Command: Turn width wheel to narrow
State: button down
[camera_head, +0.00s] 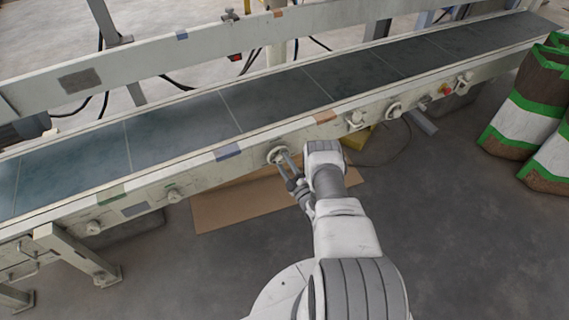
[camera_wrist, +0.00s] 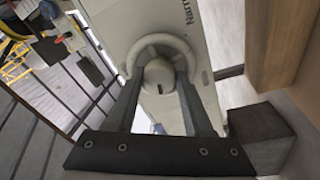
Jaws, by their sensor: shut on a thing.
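The pale width wheel (camera_head: 274,154) is a small ring on the front side rail of the conveyor in the head view. In the wrist view the wheel (camera_wrist: 146,43) fills the upper middle, with a rounded hub (camera_wrist: 158,74) at its centre. A label on the panel beside it partly reads "Narr" (camera_wrist: 189,12). My gripper (camera_head: 285,160) reaches the wheel from the front. Its two dark fingers (camera_wrist: 158,88) lie on either side of the hub, against the wheel, and are shut on it. The fingertips are partly hidden at the wheel.
The dark conveyor belt (camera_head: 280,96) runs above the rail. Blue (camera_head: 228,152) and orange (camera_head: 326,117) marks flank the wheel. Other knobs (camera_head: 394,109) sit along the rail. A cardboard sheet (camera_head: 235,205) lies below. Striped bags (camera_head: 530,105) stand at the right; the floor before them is clear.

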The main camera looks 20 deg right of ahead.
jog(key=m+h, duration=0.1)
jog(key=m, duration=0.6)
jog(key=shift+a, duration=0.1)
jog(key=m+h, duration=0.1)
jog(key=m, duration=0.5)
jog(key=shift+a, duration=0.1)
jog(key=m, duration=0.6)
jog(key=shift+r+g+h, duration=0.15)
jog(key=shift+g+h, duration=0.15)
jog(key=shift+g, duration=0.1)
jog(key=m, duration=0.5)
jog(key=shift+r+g, duration=0.1)
jog(key=shift+g, duration=0.2)
jog(key=m, duration=0.6)
jog(key=shift+g, duration=0.3)
jog(key=m+y, duration=0.1)
jog(key=m, duration=0.4)
jog(key=shift+r, duration=0.15)
jog(key=m, duration=0.5)
jog(key=shift+y, duration=0.4)
jog(key=m, duration=0.5)
jog(key=shift+d+y, duration=0.2)
jog(key=shift+y, duration=0.2)
